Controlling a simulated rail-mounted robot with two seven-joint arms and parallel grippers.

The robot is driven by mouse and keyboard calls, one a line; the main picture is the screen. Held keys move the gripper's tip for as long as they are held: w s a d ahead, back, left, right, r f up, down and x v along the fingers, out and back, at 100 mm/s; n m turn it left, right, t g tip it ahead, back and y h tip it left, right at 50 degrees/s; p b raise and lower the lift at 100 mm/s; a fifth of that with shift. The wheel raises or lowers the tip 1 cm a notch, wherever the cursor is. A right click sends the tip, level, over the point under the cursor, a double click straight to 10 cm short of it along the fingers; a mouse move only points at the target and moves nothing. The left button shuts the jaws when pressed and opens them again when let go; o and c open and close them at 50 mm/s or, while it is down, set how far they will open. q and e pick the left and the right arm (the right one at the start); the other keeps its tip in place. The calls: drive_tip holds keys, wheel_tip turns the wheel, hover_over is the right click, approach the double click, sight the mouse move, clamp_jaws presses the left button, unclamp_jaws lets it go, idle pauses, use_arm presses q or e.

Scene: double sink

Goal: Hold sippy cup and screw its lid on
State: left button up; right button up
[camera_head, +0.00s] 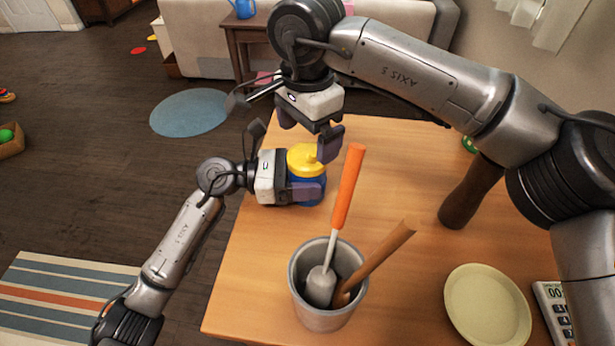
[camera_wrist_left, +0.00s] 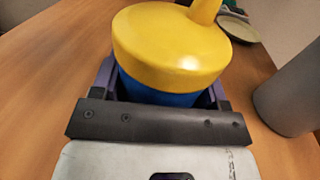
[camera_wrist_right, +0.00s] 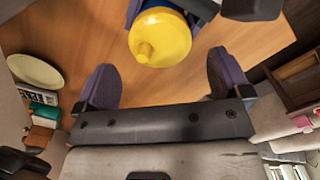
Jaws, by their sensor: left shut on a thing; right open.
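The sippy cup (camera_head: 312,190) is blue and stands upright near the left edge of the table. Its yellow lid (camera_head: 306,160) with a spout sits on top of it; whether it is tight cannot be told. My left gripper (camera_head: 308,190) is shut around the blue body from the left, and the lid also shows above its fingers in the left wrist view (camera_wrist_left: 170,45). My right gripper (camera_head: 305,138) is open and empty above and behind the lid. In the right wrist view the lid (camera_wrist_right: 160,38) lies beyond the spread fingers (camera_wrist_right: 163,85), apart from them.
A grey metal pot (camera_head: 325,308) with an orange-handled utensil (camera_head: 347,185) and a wooden one (camera_head: 380,258) stands in front of the cup. A pale plate (camera_head: 487,306), a calculator (camera_head: 555,312) and a brown wooden object (camera_head: 470,192) are to the right.

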sight(308, 154)
drive_tip(key=shift+f, duration=2.55)
drive_tip(key=c, duration=0.9)
drive_tip(key=m, duration=0.3)
drive_tip(key=shift+m, duration=0.3)
drive_tip(key=shift+c, duration=0.2)
drive_tip(key=m, duration=1)
drive_tip(key=shift+m, duration=0.4)
drive_tip(key=o, duration=1)
